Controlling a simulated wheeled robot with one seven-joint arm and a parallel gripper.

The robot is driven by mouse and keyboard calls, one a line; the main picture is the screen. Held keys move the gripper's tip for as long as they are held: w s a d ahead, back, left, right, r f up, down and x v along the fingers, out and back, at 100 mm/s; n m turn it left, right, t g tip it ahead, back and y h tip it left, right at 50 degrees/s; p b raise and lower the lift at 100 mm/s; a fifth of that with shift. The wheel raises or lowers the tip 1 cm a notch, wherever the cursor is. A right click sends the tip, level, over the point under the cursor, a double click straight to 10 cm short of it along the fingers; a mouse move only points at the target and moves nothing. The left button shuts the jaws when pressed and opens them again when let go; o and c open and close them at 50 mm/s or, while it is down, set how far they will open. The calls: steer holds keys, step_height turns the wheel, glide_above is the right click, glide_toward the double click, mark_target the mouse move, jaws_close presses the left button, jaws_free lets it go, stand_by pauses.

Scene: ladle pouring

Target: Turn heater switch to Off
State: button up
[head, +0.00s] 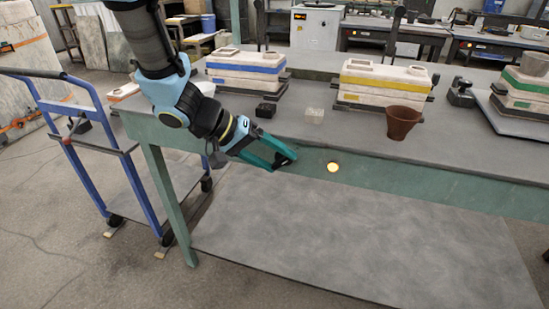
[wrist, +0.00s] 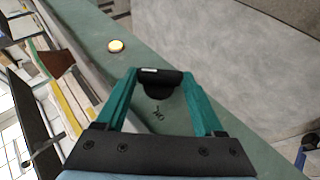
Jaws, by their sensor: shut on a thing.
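The heater switch (wrist: 162,88) is a black knob on the green front face of the workbench. In the wrist view it sits between the tips of my teal gripper (wrist: 160,80), which is shut on it. A small dark marking that looks like "ON" is on the green face beside the knob. A round lamp (wrist: 116,45) on the same face glows yellow-white; it also shows in the head view (head: 333,167). In the head view my gripper (head: 288,158) reaches to the bench front, left of the lamp, and the knob is mostly hidden there.
On the bench stand moulds with blue (head: 246,67), yellow (head: 383,82) and green (head: 525,88) bands, a brown pot (head: 402,122), a black block (head: 266,110) and a clear block (head: 314,116). A blue cart (head: 110,150) stands left. The grey lower shelf (head: 360,240) is bare.

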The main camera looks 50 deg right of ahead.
steer(key=shift+f, duration=0.1)
